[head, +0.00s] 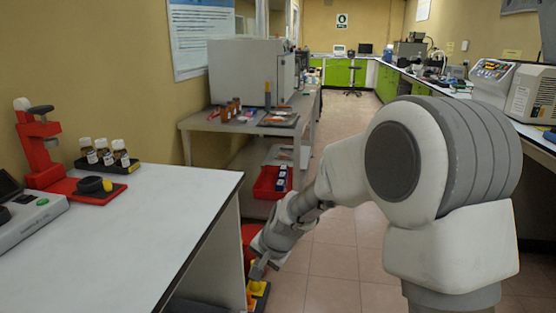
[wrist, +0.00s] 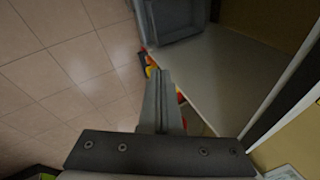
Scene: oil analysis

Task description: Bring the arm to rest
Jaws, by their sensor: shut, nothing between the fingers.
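My gripper (head: 262,268) is in the head view, low beside the right edge of the near white table and below its top. It points down and is apart from the table. In the wrist view the fingers of my gripper (wrist: 158,75) are together, with nothing between them. My arm stretches from the right of the head view down to the gripper, over the floor of the aisle.
The white table (head: 160,215) bears a red stand (head: 38,145) and several brown bottles (head: 104,152). Yellow and red items (head: 258,290) lie low by the gripper. A red bin (head: 270,183) sits under the back table. The tiled aisle (head: 335,250) has free floor.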

